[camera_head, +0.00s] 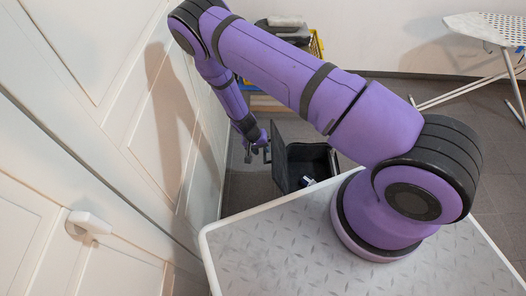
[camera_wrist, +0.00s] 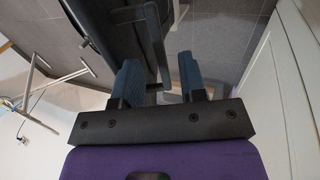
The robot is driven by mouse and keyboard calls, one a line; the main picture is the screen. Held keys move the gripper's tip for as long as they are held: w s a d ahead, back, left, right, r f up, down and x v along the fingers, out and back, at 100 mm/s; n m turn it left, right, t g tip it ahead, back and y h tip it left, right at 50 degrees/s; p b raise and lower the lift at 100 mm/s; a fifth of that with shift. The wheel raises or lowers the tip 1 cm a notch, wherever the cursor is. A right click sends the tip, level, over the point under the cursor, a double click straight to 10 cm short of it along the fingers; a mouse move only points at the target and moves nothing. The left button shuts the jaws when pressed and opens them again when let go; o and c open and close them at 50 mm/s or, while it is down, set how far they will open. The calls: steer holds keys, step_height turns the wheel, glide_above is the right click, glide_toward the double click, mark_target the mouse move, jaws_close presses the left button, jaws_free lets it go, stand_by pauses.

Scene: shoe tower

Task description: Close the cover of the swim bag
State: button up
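The swim bag (camera_head: 318,158) is a dark open box on the floor beyond my base platform, in the head view. Its cover (camera_head: 279,158) stands raised at the bag's left side. My gripper (camera_head: 257,152) is just left of the cover, beside its upper part. In the wrist view my gripper (camera_wrist: 160,76) has its two blue-grey fingers apart. A dark panel, apparently the cover (camera_wrist: 148,42), reaches down toward the gap between them. I cannot tell whether a finger touches it. My platform hides the bag's lower front.
A small white and dark item (camera_head: 308,181) shows at the bag's front. White panelled doors (camera_head: 130,110) with a handle (camera_head: 88,222) stand close on the left. An ironing board (camera_head: 488,27) stands far right. Floor right of the bag is clear.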

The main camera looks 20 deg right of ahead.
steer(key=shift+x, duration=1.15)
jaws_close()
steer(key=shift+d+r, duration=0.1)
steer(key=shift+d, duration=0.05)
